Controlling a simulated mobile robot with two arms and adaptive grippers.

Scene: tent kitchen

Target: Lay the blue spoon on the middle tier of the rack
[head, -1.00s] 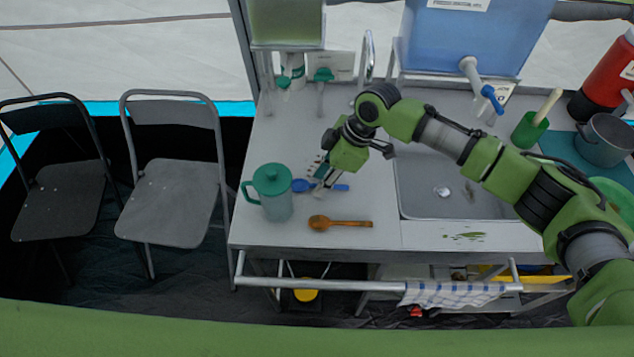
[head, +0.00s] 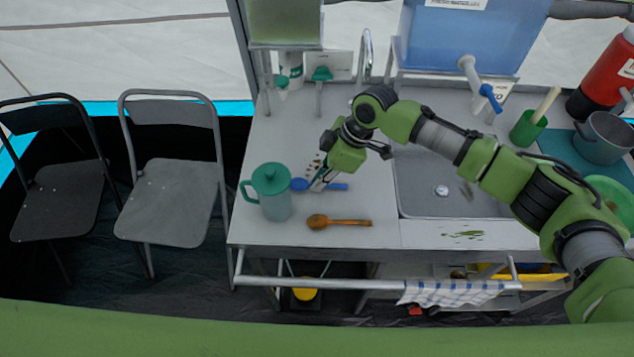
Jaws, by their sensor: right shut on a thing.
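The blue spoon (head: 338,187) is at the counter's left part, its bowl pointing left, close to the green-lidded jug. My right gripper (head: 319,185) is shut on the spoon's handle near the bowl. I cannot tell whether the spoon still touches the counter. The fingers hide part of the handle. I cannot make out a tiered rack with certainty in the head view. My left gripper is not in view.
A jug (head: 273,198) stands just left of the spoon's bowl. A wooden spoon (head: 340,222) lies in front of it. The sink (head: 450,197) is to the right.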

